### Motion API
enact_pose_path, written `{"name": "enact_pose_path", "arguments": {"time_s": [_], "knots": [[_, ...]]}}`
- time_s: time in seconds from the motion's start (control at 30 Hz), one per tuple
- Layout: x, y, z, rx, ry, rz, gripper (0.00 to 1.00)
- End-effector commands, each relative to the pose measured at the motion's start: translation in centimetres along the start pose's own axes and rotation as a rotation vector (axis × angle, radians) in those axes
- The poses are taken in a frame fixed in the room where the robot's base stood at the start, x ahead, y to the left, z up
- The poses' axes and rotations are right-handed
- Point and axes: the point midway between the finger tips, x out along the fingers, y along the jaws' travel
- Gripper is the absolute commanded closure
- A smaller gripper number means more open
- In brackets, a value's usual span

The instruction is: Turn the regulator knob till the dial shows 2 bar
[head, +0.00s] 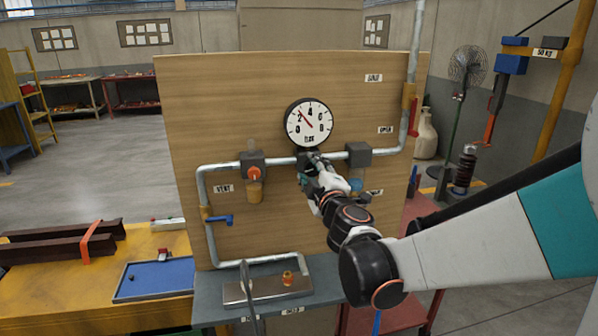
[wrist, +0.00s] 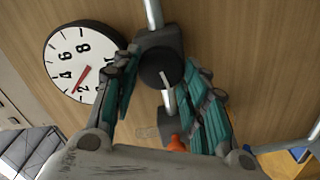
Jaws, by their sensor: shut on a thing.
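The round white dial (head: 308,122) with a black rim is on the wooden panel. Its red needle points up and left, between 2 and 4 and nearer 2. The dial also shows in the wrist view (wrist: 88,62) at the upper left, turned, with part of it behind a finger. The black regulator knob (wrist: 160,67), with a pale bar on its face, is below the dial on the pipe. My gripper (head: 309,163) is shut on the knob, one finger on either side of it in the wrist view (wrist: 161,60). In the head view the gripper mostly hides the knob.
An orange-knobbed valve (head: 254,173) sits on the pipe left of the gripper, and a grey block (head: 358,155) is on its right. A blue lever (head: 219,220) is lower left. A grey shelf (head: 205,306) with a metal plate is below.

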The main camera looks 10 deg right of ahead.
Motion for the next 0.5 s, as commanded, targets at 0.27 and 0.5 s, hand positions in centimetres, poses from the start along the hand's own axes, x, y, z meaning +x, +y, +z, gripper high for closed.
{"name": "enact_pose_path", "arguments": {"time_s": [0.27, 0.5], "knots": [[0.02, -0.05, -0.03, -0.085, 0.000, 0.000, 0.83], [0.02, -0.06, -0.02, -0.101, 0.000, 0.000, 0.83]]}}
